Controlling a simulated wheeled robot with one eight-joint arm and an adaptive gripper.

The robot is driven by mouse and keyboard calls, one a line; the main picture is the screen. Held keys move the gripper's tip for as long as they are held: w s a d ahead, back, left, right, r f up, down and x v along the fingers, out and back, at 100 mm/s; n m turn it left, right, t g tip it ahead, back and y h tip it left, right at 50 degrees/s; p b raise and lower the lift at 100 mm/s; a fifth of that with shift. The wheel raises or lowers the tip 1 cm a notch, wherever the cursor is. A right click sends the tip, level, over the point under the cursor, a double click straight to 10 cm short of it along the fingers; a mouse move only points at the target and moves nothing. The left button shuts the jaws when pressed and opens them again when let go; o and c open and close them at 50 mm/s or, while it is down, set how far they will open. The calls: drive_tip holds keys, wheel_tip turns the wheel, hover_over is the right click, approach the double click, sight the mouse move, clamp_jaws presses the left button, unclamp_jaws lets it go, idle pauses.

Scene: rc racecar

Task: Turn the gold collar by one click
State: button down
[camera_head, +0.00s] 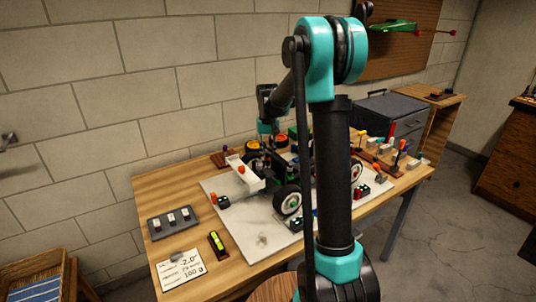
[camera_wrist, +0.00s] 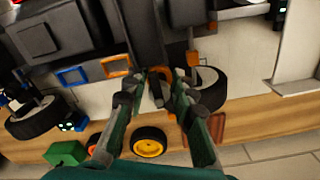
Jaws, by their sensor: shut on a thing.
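The racecar shows in the head view with a white wing (camera_head: 245,175) and a black tyre with a pale hub (camera_head: 289,200). My gripper (camera_head: 268,132) reaches down at the car's far side. In the wrist view my gripper (camera_wrist: 158,85) has its fingertips closed in around a small dark and gold-orange part, which looks like the gold collar (camera_wrist: 160,71), beside the car's dark chassis. The fingers hide much of the collar, and its click position cannot be read. In the head view I cannot make out the collar.
A car tyre (camera_wrist: 209,90) stands close right of my fingers. A loose yellow-hubbed wheel (camera_wrist: 149,142) and a green block (camera_wrist: 65,153) lie nearby. A grey tray (camera_head: 172,222), yellow level (camera_head: 217,243) and card (camera_head: 182,270) lie at the table's left. The pale mat's front (camera_head: 260,240) is mostly clear.

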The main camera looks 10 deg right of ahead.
drive_tip(key=shift+m, duration=0.3)
drive_tip(key=c, duration=1.2)
unclamp_jaws()
wheel_tip(320, 180, up, 12)
